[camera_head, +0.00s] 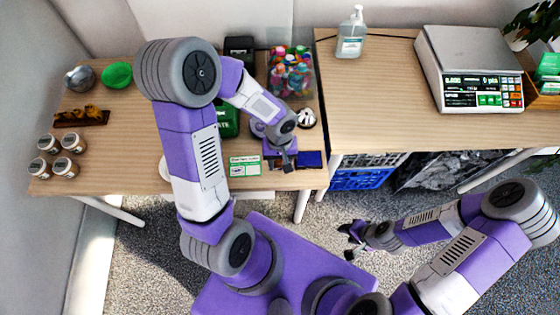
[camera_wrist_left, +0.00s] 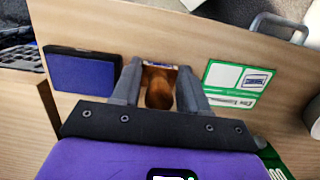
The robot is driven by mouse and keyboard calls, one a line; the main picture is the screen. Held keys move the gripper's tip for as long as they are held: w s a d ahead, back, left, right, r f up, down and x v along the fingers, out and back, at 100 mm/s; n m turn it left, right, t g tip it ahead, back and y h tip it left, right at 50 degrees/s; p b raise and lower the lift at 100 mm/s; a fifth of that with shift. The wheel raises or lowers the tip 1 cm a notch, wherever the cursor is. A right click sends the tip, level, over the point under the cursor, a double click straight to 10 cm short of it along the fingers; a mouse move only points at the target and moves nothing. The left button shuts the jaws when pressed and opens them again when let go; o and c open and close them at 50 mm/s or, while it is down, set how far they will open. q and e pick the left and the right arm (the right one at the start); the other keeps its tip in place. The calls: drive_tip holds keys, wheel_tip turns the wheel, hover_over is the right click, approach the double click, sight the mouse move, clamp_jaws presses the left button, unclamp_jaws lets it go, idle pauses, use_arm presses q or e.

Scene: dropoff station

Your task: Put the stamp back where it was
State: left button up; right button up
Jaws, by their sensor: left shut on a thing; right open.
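The stamp (camera_wrist_left: 159,90) has a rounded brown wooden handle. In the left wrist view it sits between the two fingers of my left gripper (camera_wrist_left: 160,68), which is shut on it. In the head view my left gripper (camera_head: 287,162) is over the front edge area of the left table and hides most of the stamp. A blue ink pad (camera_head: 310,160) lies right beside it; it also shows in the left wrist view (camera_wrist_left: 83,73). A green and white card (camera_head: 245,165) lies on the other side, also in the wrist view (camera_wrist_left: 228,97). My right gripper (camera_head: 352,240) is open and empty, over the floor.
A silver bell (camera_head: 306,118) stands near my left wrist. The right table holds a scale (camera_head: 470,65) and a pump bottle (camera_head: 352,35).

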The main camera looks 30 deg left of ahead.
use_arm(q)
drive_tip(key=o, duration=0.8)
drive_tip(key=shift+o, duration=0.2)
drive_tip(key=shift+r, duration=0.1)
drive_tip(key=shift+r+p, duration=0.25)
drive_tip(key=shift+p, duration=0.2)
drive_tip(key=r+p, duration=0.1)
drive_tip(key=r, duration=0.3)
drive_tip(key=r+p, duration=0.1)
drive_tip(key=r, duration=0.2)
drive_tip(key=w+r+p, duration=0.1)
drive_tip(key=r+p, duration=0.1)
drive_tip(key=r, duration=0.2)
drive_tip(key=shift+w+a+r, duration=0.1)
drive_tip(key=shift+a+r, duration=0.2)
drive_tip(key=shift+a, duration=0.1)
